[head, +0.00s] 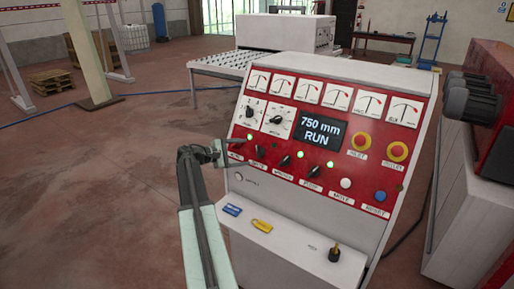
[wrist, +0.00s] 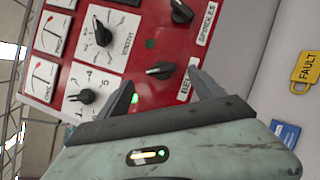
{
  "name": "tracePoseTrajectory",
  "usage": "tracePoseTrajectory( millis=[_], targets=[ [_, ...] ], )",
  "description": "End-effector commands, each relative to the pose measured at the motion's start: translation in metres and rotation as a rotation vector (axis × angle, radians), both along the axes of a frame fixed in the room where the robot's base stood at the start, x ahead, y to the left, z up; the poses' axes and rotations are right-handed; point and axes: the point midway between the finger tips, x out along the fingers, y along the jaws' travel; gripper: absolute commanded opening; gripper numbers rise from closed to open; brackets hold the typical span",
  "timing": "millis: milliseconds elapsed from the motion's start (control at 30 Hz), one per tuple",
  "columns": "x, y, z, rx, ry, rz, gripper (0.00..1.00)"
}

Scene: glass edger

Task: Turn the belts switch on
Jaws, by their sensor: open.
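In the head view the belts switch (head: 259,152) is in the lower row, just right of my fingers. My gripper (head: 238,152) is open and empty in front of the panel's left side; the open gripper (wrist: 160,82) also fills the lower wrist view. I cannot tell whether a finger touches the knob. A dark green lamp (wrist: 150,43) sits near the knob.
The spindles switch (wrist: 181,11) is close beside it. The panel has gauges, a display (head: 320,129) reading "750 mm RUN", and buttons. Below, a ledge holds a blue tag (head: 232,209), a yellow padlock (head: 262,226) and a key switch (head: 335,252). Open floor lies left.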

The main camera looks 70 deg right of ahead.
Motion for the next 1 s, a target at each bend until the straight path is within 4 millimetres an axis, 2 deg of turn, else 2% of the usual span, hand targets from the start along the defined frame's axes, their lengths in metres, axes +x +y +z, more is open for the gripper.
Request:
tracePoseTrajectory(
  millis=[133,400,500,800,833,1000],
  targets=[
    [-0.007,-0.01,-0.007,0.001,-0.003,-0.001,0.77],
    [-0.036,-0.047,-0.02,0.001,-0.004,-0.001,0.77],
    [-0.043,-0.055,-0.022,0.002,-0.005,-0.002,0.77],
    [-0.046,-0.059,-0.021,0.001,-0.005,0.0,0.77],
    [-0.046,-0.059,-0.021,0.001,-0.005,0.0,0.74],
    [-0.046,-0.059,-0.021,0.001,-0.006,-0.001,0.27]
  ],
)
